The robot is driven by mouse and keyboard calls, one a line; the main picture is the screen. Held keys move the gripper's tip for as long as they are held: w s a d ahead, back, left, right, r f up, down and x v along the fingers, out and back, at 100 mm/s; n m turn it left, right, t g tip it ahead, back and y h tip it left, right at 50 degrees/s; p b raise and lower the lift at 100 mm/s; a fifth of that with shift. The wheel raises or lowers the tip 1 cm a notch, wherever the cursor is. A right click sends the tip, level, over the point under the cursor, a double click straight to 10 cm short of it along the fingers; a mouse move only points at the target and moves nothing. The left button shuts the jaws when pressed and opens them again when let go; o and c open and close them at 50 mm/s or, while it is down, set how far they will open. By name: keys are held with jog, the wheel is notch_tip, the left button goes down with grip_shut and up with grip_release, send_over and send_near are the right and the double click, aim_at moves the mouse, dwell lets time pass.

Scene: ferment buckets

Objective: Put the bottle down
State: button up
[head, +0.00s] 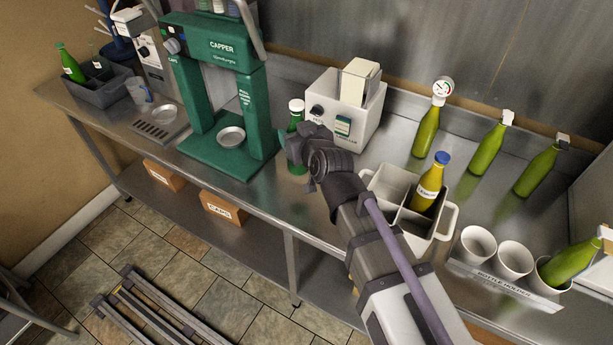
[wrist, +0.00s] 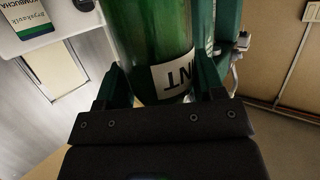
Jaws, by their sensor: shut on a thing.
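A green bottle with a white cap (head: 296,105) stands upright between the green capper and the white label machine. My gripper (head: 297,146) is shut around its middle and hides part of it. In the wrist view the green glass (wrist: 150,35) fills the space between my two fingers (wrist: 160,88), with a white label partly showing. The bottle's base is at or just above the steel counter; I cannot tell whether it touches.
The green capper (head: 222,50) is just left of the bottle, the white label machine (head: 345,108) behind right. A white carrier (head: 392,190) holds a blue-capped bottle (head: 431,183). Several green bottles and white cups (head: 478,245) stand right. Bare counter lies in front.

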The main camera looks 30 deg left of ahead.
notch_tip(320, 180, down, 8)
jog(key=b, duration=0.6)
jog(key=shift+f+b, duration=0.25)
jog(key=shift+b, duration=0.1)
jog(key=shift+r, duration=0.25)
jog(key=shift+f, duration=0.25)
jog(key=o, duration=1.3)
jog(key=shift+r, duration=0.1)
jog(key=shift+r, duration=0.1)
